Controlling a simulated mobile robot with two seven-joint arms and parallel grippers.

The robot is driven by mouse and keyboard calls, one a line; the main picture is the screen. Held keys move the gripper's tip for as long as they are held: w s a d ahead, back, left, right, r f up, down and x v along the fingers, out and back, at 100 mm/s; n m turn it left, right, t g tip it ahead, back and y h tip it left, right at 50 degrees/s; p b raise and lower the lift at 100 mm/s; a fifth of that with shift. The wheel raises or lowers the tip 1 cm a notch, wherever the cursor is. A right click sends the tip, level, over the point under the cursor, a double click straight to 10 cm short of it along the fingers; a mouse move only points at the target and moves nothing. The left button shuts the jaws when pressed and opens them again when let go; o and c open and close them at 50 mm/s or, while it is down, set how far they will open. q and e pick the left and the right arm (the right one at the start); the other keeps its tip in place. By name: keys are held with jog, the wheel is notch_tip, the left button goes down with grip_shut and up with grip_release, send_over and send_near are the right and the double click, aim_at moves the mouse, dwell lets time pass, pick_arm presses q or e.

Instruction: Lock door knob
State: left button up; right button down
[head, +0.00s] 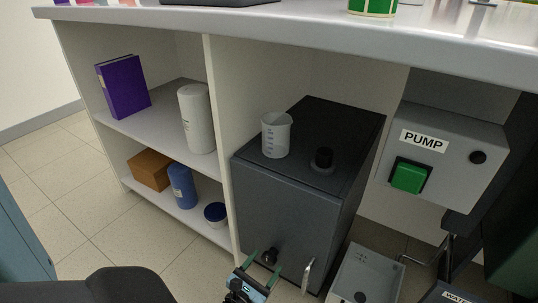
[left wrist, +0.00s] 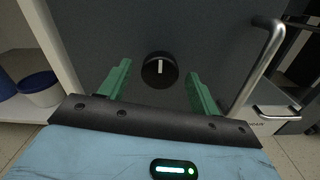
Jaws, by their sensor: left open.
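The door knob (left wrist: 160,70) is a round black knob with a white mark that stands about upright, on the dark grey door (left wrist: 130,25) of a cabinet. In the head view the knob (head: 269,256) is low on the front of the grey cabinet (head: 282,210). My left gripper (head: 263,268) is open in front of the door. In the left wrist view its green fingers (left wrist: 159,72) stand on either side of the knob, with a gap on each side. My right gripper is in neither view.
A metal door handle (left wrist: 257,66) rises just right of the right finger. A beaker (head: 276,135) and a black knob (head: 322,160) are on the cabinet top. Shelves with bottles (head: 196,118) stand left; a pump box (head: 440,150) hangs right. A grey box (head: 366,275) is right of the cabinet.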

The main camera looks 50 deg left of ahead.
pick_arm(q)
jog(key=shift+x, duration=0.9)
jog(key=shift+w+a, duration=0.1)
jog(key=shift+w, duration=0.25)
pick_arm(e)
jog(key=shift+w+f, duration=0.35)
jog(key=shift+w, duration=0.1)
pick_arm(q)
jog(key=c, duration=1)
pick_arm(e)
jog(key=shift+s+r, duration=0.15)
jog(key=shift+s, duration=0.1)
